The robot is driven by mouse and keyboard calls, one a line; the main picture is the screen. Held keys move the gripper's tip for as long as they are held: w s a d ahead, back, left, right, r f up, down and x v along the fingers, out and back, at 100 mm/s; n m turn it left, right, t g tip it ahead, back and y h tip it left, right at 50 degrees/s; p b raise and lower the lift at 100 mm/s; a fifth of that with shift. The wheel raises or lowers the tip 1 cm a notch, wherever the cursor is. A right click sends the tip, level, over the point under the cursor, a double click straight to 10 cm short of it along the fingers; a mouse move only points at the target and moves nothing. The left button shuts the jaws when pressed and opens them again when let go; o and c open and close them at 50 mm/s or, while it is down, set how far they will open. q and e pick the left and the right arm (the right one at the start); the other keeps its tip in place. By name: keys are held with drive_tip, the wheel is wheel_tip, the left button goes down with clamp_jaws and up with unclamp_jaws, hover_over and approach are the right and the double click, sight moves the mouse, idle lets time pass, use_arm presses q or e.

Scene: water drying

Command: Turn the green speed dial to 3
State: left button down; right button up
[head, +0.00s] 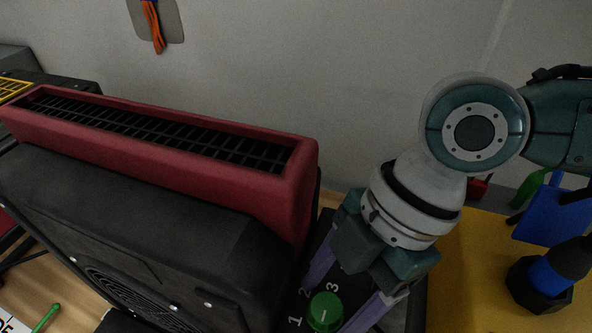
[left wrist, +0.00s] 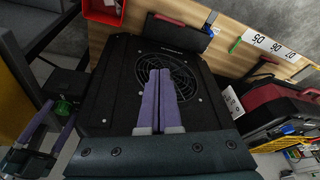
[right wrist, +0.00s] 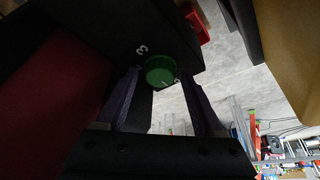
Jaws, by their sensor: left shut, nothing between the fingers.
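The green speed dial (head: 325,312) sits on a dark panel with white numbers 1, 2 and 3 around it. A small white mark shows on the dial; which number it points to is unclear. My right gripper (head: 338,297) is open over the dial, one purple finger on each side. In the right wrist view the dial (right wrist: 160,70) lies between the fingertips, with gaps visible beside it. The left wrist view shows the dial (left wrist: 63,107) too. My left gripper (left wrist: 159,85) is shut and empty, above the black blower (left wrist: 125,75), and out of the head view.
A red-framed vent (head: 170,145) tops the black housing left of the dial. A yellow surface (head: 490,270) with blue and black tools (head: 545,275) lies to the right. A grey wall (head: 300,70) stands behind. A red box (left wrist: 104,10) is near the blower.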

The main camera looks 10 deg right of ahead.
clamp_jaws()
idle(0.3)
